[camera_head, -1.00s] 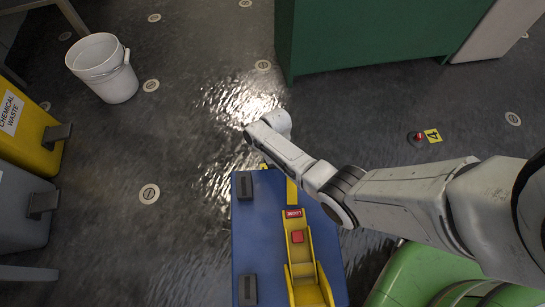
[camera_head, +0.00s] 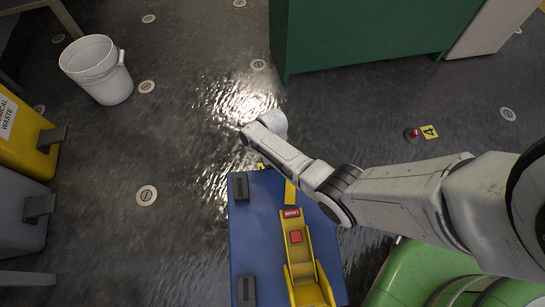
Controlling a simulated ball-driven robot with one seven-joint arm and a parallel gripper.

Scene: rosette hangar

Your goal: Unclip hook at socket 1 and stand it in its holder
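My arm reaches in from the right, and its white end (camera_head: 265,127) hangs over the floor just beyond the blue case. My gripper's fingers are hidden under it. A small yellow patch (camera_head: 261,166) shows between the arm and the case's far edge; I cannot read it. No hook is clearly visible at socket 1. A yellow cradle (camera_head: 303,267) with a red square and a red label lies on the blue case (camera_head: 257,230); I cannot tell whether it is the holder. A red-topped fitting (camera_head: 412,135) sits beside a yellow "4" plate (camera_head: 429,132).
A white bucket (camera_head: 98,70) stands at upper left. Yellow (camera_head: 25,135) and grey (camera_head: 20,215) bins line the left edge. A green cabinet (camera_head: 370,35) stands at the back, and a green rounded body (camera_head: 410,275) is at lower right. Floor between bins and case is clear.

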